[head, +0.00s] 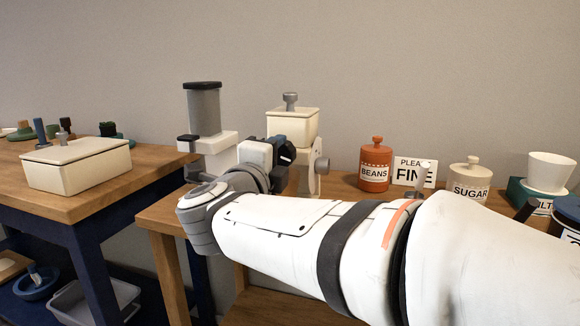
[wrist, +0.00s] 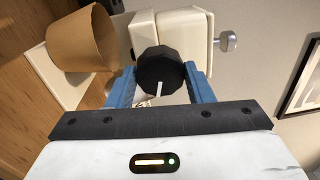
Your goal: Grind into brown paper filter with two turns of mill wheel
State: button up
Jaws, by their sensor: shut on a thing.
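The cream mill (head: 293,123) stands on the wooden counter, with a grey-knobbed lid on top and a grey round part (head: 321,166) on its right side. My gripper (head: 290,150) is in front of the mill. In the wrist view my gripper (wrist: 160,84) has its blue fingers shut on a black faceted dial (wrist: 160,66) with a white pointer line, on the mill body (wrist: 185,28). The brown paper filter (wrist: 85,40) shows open at upper left, by the mill's lower part. My arm hides the mill's base and the filter in the head view.
An orange BEANS jar (head: 376,168), a partly covered sign reading "FINE" (head: 414,170), a SUGAR jar (head: 470,182) and a white cone dripper (head: 548,172) stand to the right. A grey-topped machine (head: 204,112) is left of the mill. A cream lidded box (head: 85,165) sits on the left table.

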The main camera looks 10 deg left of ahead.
jog(key=shift+m, duration=0.4)
jog(key=o, duration=1)
jog(key=s+p, duration=0.2)
jog(key=s, duration=0.5)
jog(key=shift+s+a+f, duration=0.25)
jog(key=shift+s+a, duration=0.15)
